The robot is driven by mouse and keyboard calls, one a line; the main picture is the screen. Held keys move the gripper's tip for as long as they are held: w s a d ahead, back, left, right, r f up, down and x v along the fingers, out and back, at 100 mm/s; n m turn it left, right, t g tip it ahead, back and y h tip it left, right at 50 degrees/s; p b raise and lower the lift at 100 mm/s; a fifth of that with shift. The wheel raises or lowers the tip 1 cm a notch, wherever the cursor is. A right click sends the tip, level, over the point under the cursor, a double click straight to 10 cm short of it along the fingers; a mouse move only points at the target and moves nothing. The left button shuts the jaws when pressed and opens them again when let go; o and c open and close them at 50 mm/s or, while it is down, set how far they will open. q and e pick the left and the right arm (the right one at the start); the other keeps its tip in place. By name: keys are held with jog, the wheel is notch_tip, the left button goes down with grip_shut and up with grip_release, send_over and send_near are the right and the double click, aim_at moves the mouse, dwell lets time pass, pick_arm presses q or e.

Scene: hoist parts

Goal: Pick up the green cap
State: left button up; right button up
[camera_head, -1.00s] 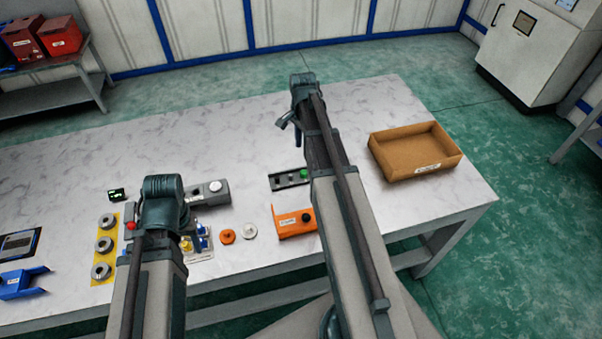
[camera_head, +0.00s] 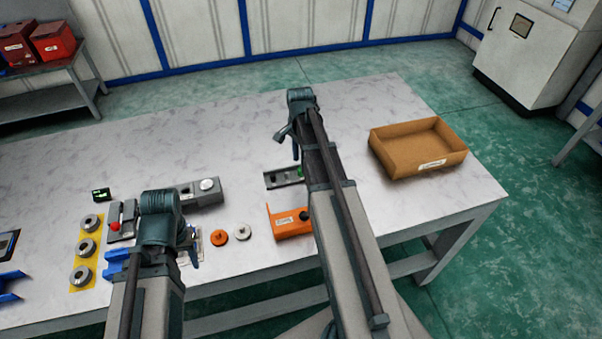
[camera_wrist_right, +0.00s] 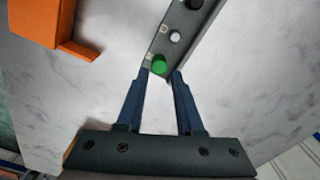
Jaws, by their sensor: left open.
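The green cap (camera_wrist_right: 159,65) sits at the near end of a dark grey strip holder (camera_wrist_right: 185,28) in the right wrist view. In the head view the cap (camera_head: 301,169) is partly hidden by my right arm. My right gripper (camera_wrist_right: 160,72) is open, its two blue fingertips on either side of the cap's near part in the picture; I cannot tell whether they are level with it or above it. In the head view my right gripper (camera_head: 295,153) is mostly hidden by its wrist. My left gripper (camera_head: 191,250) is open, low over the table's front left part.
An orange bracket (camera_head: 288,223) stands near the holder. Orange (camera_head: 218,235) and white (camera_head: 243,232) discs lie left of it. A grey device (camera_head: 200,192), a yellow strip (camera_head: 82,262) with metal rings and a blue part (camera_head: 113,264) are further left. An open cardboard box (camera_head: 418,150) stands right.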

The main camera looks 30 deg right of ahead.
aim_at(301, 171)
pick_arm(q)
notch_tip(301, 171, down, 5)
jog(key=b, duration=0.4)
jog(key=shift+r, duration=0.1)
pick_arm(e)
notch_tip(301, 171, down, 5)
jog(key=shift+d+r, duration=0.1)
jog(key=shift+d, duration=0.05)
pick_arm(q)
jog(key=shift+r, duration=0.1)
pick_arm(e)
jog(key=shift+r, duration=0.15)
jog(key=shift+c, duration=0.3)
grip_shut()
